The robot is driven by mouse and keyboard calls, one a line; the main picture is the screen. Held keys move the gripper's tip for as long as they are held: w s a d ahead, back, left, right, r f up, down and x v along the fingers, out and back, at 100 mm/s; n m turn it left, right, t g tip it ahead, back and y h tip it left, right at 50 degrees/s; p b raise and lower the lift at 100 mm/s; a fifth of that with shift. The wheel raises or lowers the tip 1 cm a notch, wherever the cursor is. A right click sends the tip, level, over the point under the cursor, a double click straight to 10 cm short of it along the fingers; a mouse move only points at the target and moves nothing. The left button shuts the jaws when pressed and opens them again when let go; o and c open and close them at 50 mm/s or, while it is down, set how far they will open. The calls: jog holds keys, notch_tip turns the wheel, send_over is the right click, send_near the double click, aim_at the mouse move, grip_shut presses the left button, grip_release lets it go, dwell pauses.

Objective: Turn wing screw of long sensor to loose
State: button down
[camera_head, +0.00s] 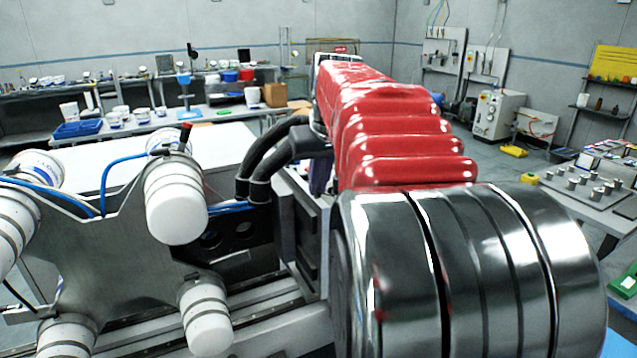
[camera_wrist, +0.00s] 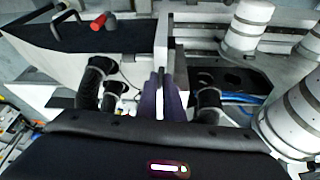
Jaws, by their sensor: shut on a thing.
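My gripper (camera_wrist: 166,96) shows in the wrist view as two dark purple fingers close together. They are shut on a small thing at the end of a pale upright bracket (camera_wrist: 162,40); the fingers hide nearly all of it. I cannot make out the wing screw or its angle, and cannot tell the long sensor apart from the bracket. In the head view my red arm covers most of this spot. Only a bit of a purple finger (camera_head: 320,174) shows, beside the grey frame of the machine.
Curved black hoses (camera_head: 262,160) stand close left of my gripper. White rollers (camera_head: 176,200) with blue tubes sit on a metal plate further left. Benches with a blue crate (camera_head: 77,129) stand behind.

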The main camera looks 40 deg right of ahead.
jog(key=c, duration=1.9)
grip_release()
jog(key=v, duration=1.3)
jog(key=shift+s+r, duration=0.2)
jog(key=shift+r, duration=0.1)
jog(key=shift+w, duration=0.1)
